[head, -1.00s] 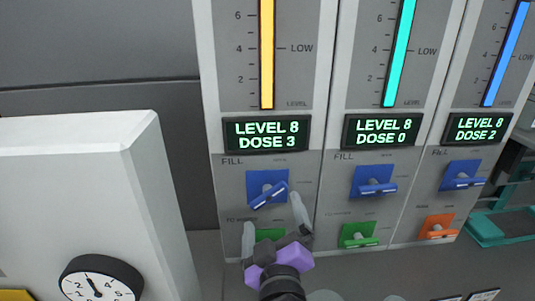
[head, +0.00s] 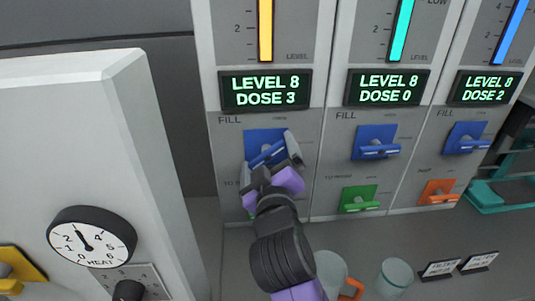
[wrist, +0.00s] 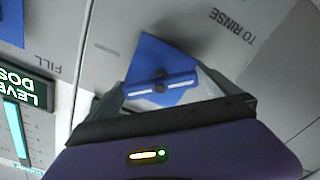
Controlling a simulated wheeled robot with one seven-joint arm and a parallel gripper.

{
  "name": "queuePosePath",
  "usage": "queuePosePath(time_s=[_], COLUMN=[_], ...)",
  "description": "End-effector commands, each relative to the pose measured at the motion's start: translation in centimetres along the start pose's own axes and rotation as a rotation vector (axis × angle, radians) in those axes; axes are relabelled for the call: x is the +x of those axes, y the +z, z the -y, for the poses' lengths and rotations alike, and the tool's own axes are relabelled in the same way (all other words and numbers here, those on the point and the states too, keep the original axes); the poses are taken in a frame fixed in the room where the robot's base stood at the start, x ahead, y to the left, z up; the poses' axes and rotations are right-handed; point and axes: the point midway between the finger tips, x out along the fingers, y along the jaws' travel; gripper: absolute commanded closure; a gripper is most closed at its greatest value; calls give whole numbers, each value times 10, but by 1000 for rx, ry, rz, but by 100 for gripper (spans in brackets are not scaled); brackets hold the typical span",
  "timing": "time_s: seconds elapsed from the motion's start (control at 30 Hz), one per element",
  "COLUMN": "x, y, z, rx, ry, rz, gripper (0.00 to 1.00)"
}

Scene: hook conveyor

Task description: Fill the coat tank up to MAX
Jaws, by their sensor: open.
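The panel has three columns, each with a level bar and a display. The left display (head: 265,90) reads LEVEL 8, DOSE 3; the middle display (head: 388,87) reads LEVEL 8, DOSE 0; the right one (head: 485,87) reads LEVEL 8, DOSE 2. I cannot tell from readable labels which column is the coat tank. My gripper (head: 270,158) is open at the left column's blue FILL lever (head: 268,153), whose handle sits tilted. In the wrist view the fingers stand on either side of this blue lever (wrist: 163,82); contact is unclear. A TO RINSE label shows nearby.
Blue FILL levers also sit on the middle (head: 376,148) and right (head: 466,144) columns. A green lever (head: 359,199) and an orange lever (head: 437,192) are below them. A white cabinet with a round dial (head: 91,237) stands left. Cups (head: 396,275) stand below the panel.

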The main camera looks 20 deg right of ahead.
Motion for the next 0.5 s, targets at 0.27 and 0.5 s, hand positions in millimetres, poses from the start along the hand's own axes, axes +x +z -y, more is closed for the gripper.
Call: queuePosePath(time_s=[0.27, 0.5], x=[3, 2], y=[0, 0], z=[0, 0], rx=[0, 0], ry=[0, 0], rz=[-1, -1], gripper=[0, 43])
